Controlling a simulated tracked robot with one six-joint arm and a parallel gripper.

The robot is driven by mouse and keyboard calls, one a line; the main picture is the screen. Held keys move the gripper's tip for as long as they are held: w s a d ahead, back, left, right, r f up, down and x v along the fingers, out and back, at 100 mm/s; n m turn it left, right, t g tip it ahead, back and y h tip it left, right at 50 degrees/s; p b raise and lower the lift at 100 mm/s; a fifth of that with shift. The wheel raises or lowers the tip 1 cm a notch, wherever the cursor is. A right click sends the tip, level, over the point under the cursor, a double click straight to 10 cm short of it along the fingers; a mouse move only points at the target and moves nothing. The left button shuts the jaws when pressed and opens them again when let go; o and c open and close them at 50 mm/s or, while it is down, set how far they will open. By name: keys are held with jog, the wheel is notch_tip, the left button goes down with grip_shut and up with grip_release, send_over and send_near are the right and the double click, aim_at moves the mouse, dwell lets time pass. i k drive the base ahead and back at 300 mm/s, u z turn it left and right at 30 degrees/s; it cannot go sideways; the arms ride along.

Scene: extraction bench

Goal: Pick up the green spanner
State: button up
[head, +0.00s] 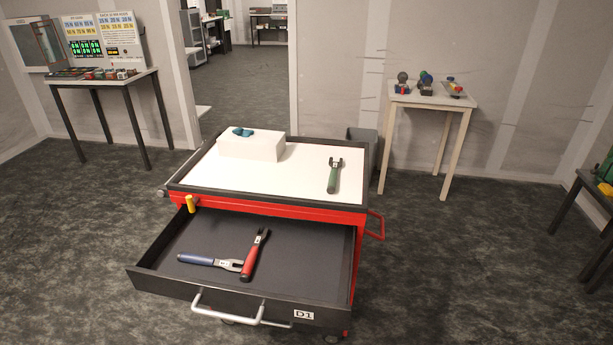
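The green spanner (333,178) lies on the white top of the red tool trolley (300,209), near the right side. Its dark open jaw points to the back and its green handle points to the front. A small pale label shows on it. Nothing covers it and nothing touches it. My gripper is not in view.
The trolley's drawer (200,235), marked D1, is open towards me. A blue spanner (209,262) and a red spanner (255,256) lie in it. A white block (251,147) with a teal object (243,132) stands at the top's back left.

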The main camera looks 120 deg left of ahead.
aim_at(335, 166)
jog(key=u, duration=4.65)
jog(key=i, duration=0.8)
jog(key=z, duration=0.15)
